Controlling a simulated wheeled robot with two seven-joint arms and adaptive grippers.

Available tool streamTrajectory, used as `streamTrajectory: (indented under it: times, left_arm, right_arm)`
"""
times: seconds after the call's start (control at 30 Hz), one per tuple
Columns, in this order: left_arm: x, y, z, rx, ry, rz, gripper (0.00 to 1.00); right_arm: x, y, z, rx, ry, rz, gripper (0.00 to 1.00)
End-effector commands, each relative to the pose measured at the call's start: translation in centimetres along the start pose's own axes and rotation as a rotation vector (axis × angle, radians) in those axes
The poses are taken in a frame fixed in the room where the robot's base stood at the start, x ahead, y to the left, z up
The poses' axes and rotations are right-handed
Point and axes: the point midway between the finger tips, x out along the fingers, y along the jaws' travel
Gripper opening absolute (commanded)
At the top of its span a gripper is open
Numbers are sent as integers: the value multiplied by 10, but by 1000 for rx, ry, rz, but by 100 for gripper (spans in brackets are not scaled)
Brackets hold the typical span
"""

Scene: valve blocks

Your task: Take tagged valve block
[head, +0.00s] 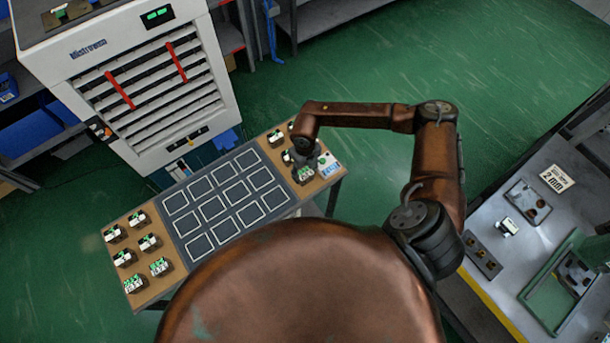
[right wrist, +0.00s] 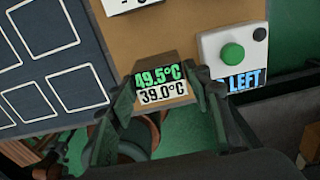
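Several other tagged blocks (head: 149,242) stand on the table's left end, and a few (head: 275,138) behind my gripper. My left gripper is out of view.
A dark mat with white-outlined squares (head: 222,203) fills the table's middle and is empty. A white box with a green button (right wrist: 232,54) and a LEFT label is right of the block. A white slotted cabinet (head: 150,90) stands behind; a grey bench (head: 500,262) is at right.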

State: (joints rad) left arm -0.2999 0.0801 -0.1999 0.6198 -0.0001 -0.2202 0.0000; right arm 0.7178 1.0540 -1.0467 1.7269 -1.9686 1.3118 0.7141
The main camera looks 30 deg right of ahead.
Motion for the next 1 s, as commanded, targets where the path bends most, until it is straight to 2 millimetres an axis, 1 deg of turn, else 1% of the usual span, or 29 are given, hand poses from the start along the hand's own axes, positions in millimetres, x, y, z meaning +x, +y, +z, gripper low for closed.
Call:
streamTrajectory:
  times: [0.03, 0.07, 0.6, 1.0]
  left_arm:
    - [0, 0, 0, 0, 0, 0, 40]
    - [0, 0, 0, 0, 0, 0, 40]
    - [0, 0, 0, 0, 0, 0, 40]
    - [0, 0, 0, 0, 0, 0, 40]
  right_arm:
    - [0, 0, 0, 0, 0, 0, 40]
    - [0, 0, 0, 0, 0, 0, 38]
    - [0, 0, 0, 0, 0, 0, 1]
    - [-2, 0, 1, 0, -2, 1, 0]
